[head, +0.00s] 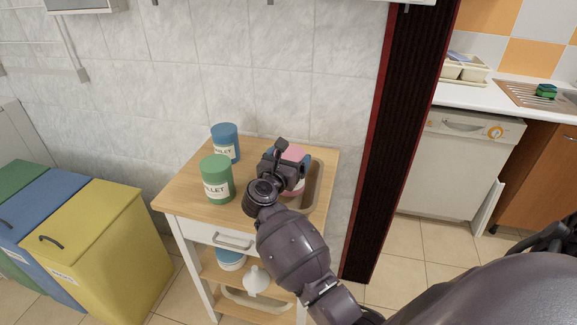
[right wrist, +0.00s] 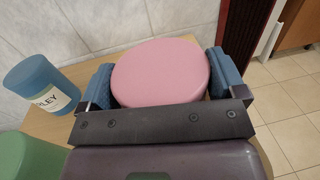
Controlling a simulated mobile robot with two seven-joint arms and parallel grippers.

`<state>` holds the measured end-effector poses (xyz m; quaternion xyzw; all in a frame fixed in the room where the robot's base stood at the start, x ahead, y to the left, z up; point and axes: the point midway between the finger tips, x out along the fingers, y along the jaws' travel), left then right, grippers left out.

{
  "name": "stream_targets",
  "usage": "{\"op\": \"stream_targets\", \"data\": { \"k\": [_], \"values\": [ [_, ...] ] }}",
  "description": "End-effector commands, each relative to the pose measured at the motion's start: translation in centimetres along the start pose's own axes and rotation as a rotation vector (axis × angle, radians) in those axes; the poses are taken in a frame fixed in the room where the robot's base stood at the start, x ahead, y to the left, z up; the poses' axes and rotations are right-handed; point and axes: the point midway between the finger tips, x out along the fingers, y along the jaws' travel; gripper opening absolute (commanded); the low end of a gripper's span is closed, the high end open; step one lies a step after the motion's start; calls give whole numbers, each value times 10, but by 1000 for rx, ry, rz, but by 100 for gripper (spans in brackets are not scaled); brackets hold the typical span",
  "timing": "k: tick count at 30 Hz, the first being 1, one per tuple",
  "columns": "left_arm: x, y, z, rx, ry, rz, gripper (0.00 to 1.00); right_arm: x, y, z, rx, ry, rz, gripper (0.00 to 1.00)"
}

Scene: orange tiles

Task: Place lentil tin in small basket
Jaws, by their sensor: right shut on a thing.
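My right gripper (head: 288,168) is above the right part of the small cart top, shut on a pink tin (head: 295,154). In the right wrist view the tin's round pink lid (right wrist: 160,72) sits between the two blue finger pads. The tin's label is hidden, so I cannot read whether it says lentil. A tan basket (head: 317,178) is on the right end of the cart top, partly behind the gripper and tin. I cannot tell whether the tin is inside it or above it. My left gripper is not in view.
A green tin (head: 216,180) and a blue tin (head: 225,143) stand on the wooden cart top (head: 186,190), left of my gripper. A wall is behind. Yellow, blue and green bins stand left; a dark door frame (head: 375,140) is right.

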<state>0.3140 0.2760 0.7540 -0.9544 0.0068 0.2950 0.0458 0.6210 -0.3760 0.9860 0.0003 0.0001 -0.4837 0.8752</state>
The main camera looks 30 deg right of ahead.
Motion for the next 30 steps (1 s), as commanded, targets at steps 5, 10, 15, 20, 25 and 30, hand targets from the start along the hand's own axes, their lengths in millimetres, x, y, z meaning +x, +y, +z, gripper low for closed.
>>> {"op": "stream_targets", "data": {
  "k": [5, 10, 15, 20, 25, 30],
  "values": [
    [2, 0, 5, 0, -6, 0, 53, 0, 0, -19, -1, -2, 0, 53],
    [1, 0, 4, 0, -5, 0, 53, 0, 0, -21, 1, -3, 0, 53],
    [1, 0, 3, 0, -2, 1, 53, 0, 0, -21, 1, -2, 0, 53],
    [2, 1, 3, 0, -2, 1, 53, 0, 0, -25, 0, 0, 0, 94],
    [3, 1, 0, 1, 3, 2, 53, 0, 0, -24, 0, -1, 0, 100],
    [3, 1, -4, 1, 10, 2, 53, 0, 0, -21, 0, -1, 0, 100]
  ]
}}
